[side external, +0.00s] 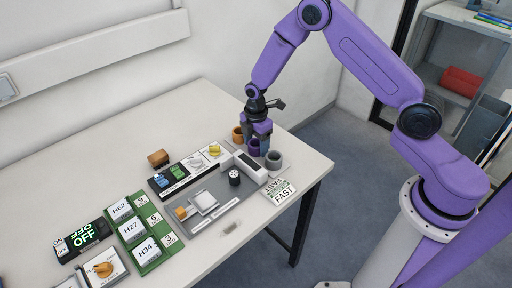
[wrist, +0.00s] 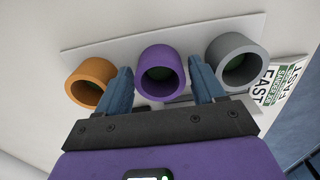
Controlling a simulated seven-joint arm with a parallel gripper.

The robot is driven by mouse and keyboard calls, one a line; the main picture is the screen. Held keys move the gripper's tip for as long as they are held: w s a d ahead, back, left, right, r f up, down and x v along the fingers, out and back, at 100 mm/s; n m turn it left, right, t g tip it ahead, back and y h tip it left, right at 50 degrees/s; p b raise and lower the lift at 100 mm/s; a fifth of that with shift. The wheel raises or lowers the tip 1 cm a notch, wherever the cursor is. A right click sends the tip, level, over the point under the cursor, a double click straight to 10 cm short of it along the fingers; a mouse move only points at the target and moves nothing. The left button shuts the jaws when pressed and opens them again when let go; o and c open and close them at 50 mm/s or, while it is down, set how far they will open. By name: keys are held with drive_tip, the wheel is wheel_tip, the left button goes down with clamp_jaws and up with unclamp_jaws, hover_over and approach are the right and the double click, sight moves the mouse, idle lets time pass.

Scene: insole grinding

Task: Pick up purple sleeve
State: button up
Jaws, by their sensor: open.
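The purple sleeve (wrist: 161,72) is a short hollow cylinder in the middle of three sleeves in the wrist view. In the side view the purple sleeve (side external: 253,147) shows just below my gripper (side external: 258,131). In the wrist view the two blue fingers of my gripper (wrist: 161,82) are open. One is on each side of the purple sleeve, with small visible gaps. I cannot tell how far down the fingers reach along it. The sleeve's lower end is hidden from the side camera.
An orange sleeve (wrist: 91,80) stands close left of the fingers and a grey sleeve (wrist: 237,63) close right. The grey device (side external: 215,200) with a black knob is in front.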

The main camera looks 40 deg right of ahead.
drive_tip(key=c, duration=0.8)
